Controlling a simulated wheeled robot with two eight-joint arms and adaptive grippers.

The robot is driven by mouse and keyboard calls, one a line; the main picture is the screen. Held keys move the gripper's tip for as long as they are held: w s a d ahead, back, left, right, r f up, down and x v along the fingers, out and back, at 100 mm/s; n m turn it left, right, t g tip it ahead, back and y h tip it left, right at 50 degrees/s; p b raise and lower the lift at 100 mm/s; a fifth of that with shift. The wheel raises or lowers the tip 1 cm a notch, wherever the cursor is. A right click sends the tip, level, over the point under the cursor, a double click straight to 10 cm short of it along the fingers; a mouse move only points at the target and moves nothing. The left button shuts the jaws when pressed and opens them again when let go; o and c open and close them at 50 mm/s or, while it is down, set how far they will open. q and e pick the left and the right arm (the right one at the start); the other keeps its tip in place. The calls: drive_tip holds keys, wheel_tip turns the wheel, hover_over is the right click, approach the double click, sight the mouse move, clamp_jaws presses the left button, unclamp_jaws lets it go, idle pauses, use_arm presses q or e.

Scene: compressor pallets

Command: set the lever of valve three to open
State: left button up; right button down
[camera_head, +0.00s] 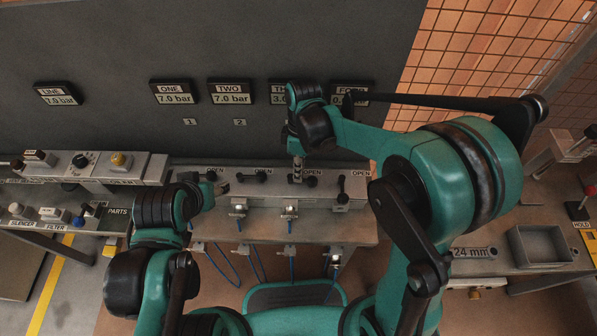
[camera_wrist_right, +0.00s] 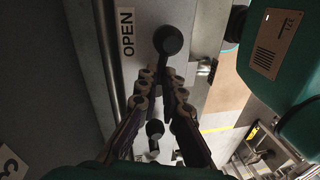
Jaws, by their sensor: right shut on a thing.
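The valve panel (camera_head: 275,194) stands mid-view with a row of black levers and OPEN labels. My right gripper (camera_head: 298,174) is over valve three. It is shut on the black lever of valve three (camera_head: 311,181), whose knob points right, by its OPEN label. In the right wrist view the fingers (camera_wrist_right: 160,90) straddle the lever, and its round knob (camera_wrist_right: 168,40) sticks out past them beside the OPEN label (camera_wrist_right: 126,32). My left gripper (camera_head: 216,186) is at the panel's left end; its jaws are too small to read.
The lever of valve two (camera_head: 262,177) also points right. Gauge displays (camera_head: 231,92) hang on the grey wall behind. A parts bench (camera_head: 95,170) is at left, a grey tray (camera_head: 540,245) at right.

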drive_tip(key=shift+f+n, duration=0.15)
drive_tip(key=shift+n, duration=0.65)
drive_tip(key=c, duration=1.6)
unclamp_jaws()
drive_tip(key=shift+w, duration=0.1)
drive_tip(key=r, duration=0.4)
drive_tip(key=w+r, duration=0.1)
drive_tip(key=r, duration=0.3)
drive_tip(key=w+r, duration=0.1)
drive_tip(key=r, duration=0.3)
drive_tip(key=shift+w+d, duration=0.1)
drive_tip(key=shift+w, duration=0.05)
